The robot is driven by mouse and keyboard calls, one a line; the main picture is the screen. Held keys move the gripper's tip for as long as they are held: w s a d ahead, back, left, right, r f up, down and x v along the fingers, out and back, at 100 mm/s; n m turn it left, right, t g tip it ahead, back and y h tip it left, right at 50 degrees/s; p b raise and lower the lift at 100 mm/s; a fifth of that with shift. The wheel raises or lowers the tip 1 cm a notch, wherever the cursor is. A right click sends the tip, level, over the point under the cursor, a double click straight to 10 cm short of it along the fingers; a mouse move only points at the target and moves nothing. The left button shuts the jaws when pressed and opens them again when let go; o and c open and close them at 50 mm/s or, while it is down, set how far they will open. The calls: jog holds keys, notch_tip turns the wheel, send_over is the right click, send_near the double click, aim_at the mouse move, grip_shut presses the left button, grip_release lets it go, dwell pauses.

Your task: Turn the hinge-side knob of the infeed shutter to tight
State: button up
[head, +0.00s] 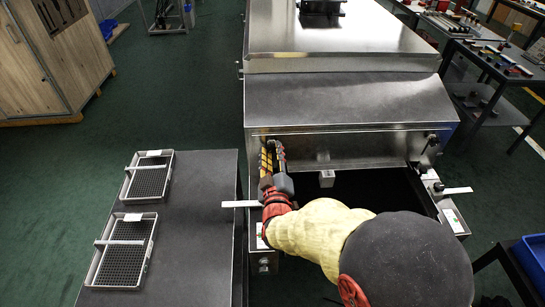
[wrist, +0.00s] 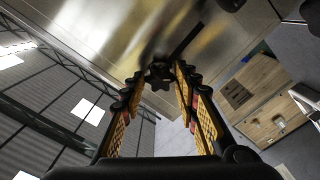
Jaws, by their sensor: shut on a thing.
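The infeed shutter (head: 350,149) is a metal panel across the front of the steel dryer, above a dark opening. My gripper (head: 272,148) is at its left end, with its orange-and-black fingers pointing at the panel. In the wrist view a black lobed knob (wrist: 158,76) sits between the fingertips, and my gripper is shut on it. The fingers hide this knob in the head view. Another dark knob (head: 432,139) shows at the shutter's right end, away from my gripper. The shutter's hinge and the held knob's tightness cannot be made out.
A dark table (head: 185,215) on the left carries two mesh trays (head: 148,176) (head: 124,246). Pale strips stick out at both sides of the opening (head: 385,192). A table with tools (head: 490,57) stands at the right. Green floor lies open behind the left table.

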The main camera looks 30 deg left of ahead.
jog(key=m, duration=0.1)
jog(key=m+b, duration=0.1)
jog(key=m, duration=0.1)
jog(key=m+b, duration=0.1)
jog(key=shift+f+m, duration=0.25)
jog(key=shift+m, duration=0.05)
jog(key=shift+m+b, duration=0.35)
jog(key=shift+m, duration=1.55)
jog(key=o, duration=1.2)
jog(key=shift+r, duration=0.15)
jog(key=v, duration=1.2)
